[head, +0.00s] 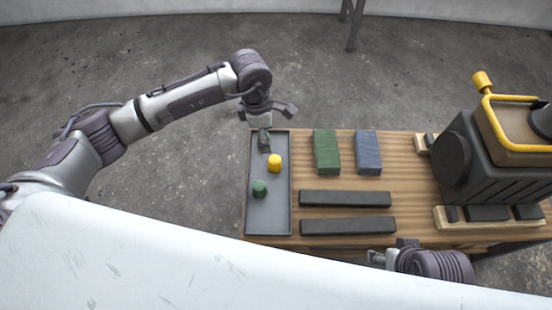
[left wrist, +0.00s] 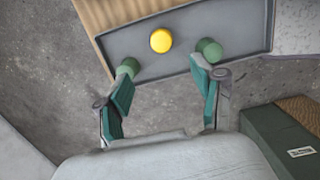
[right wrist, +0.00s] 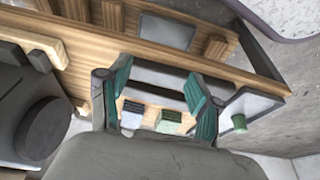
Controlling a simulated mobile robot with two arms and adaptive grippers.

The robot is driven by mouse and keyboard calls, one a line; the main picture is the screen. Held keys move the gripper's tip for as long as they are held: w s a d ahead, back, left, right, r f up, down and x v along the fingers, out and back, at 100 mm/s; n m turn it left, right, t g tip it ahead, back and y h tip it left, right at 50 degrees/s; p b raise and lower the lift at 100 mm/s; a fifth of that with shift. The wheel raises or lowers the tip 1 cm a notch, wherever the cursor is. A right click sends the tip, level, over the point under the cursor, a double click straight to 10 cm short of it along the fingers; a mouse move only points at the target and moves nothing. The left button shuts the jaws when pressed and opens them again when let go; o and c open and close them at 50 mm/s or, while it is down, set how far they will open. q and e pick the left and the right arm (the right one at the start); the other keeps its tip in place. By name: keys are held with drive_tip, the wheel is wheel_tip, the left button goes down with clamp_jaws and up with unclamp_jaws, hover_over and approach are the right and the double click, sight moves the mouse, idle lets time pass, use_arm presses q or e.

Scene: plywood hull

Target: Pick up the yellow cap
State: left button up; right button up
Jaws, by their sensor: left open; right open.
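The yellow cap (head: 274,163) stands on a grey tray (head: 270,217) at the table's left end. A green cap (head: 259,188) stands nearer to me on the same tray. My left gripper (head: 264,140) is over the tray's far end, beyond the yellow cap. In the left wrist view the yellow cap (left wrist: 161,40) lies ahead of my open, empty left fingers (left wrist: 163,68), with a green cap (left wrist: 128,67) on its left and another green cap (left wrist: 209,50) on its right. My right gripper (head: 378,257) is open and empty at the table's near edge.
A green block (head: 326,152), a blue block (head: 368,152) and two dark bars (head: 345,198) lie right of the tray. A dark machine with a yellow handle (head: 487,118) fills the table's right side. A dark green box (left wrist: 285,145) shows in the left wrist view.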

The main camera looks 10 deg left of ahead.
sight(274, 159)
use_arm(q)
drive_tip(key=f, duration=0.2)
drive_tip(key=d+f+b, duration=0.1)
drive_tip(key=f, duration=0.5)
drive_tip(key=shift+d+f+b, duration=0.15)
drive_tip(key=shift+f+b, duration=0.05)
drive_tip(key=shift+b, duration=0.1)
drive_tip(key=shift+d+f, duration=0.15)
drive_tip(key=shift+f, duration=0.4)
drive_tip(key=f, duration=0.1)
drive_tip(key=f+b, duration=0.1)
drive_tip(key=f, duration=0.1)
drive_tip(key=shift+d+f, duration=0.15)
drive_tip(key=shift+d, duration=0.15)
drive_tip(key=c, duration=1)
use_arm(e)
drive_tip(key=w+t, duration=0.1)
drive_tip(key=w+a+t, duration=0.1)
drive_tip(key=w, duration=0.2)
drive_tip(key=shift+w+a+f+t+y, duration=0.15)
drive_tip(key=shift+w+a+t+y, duration=0.15)
drive_tip(key=shift+w+t, duration=0.1)
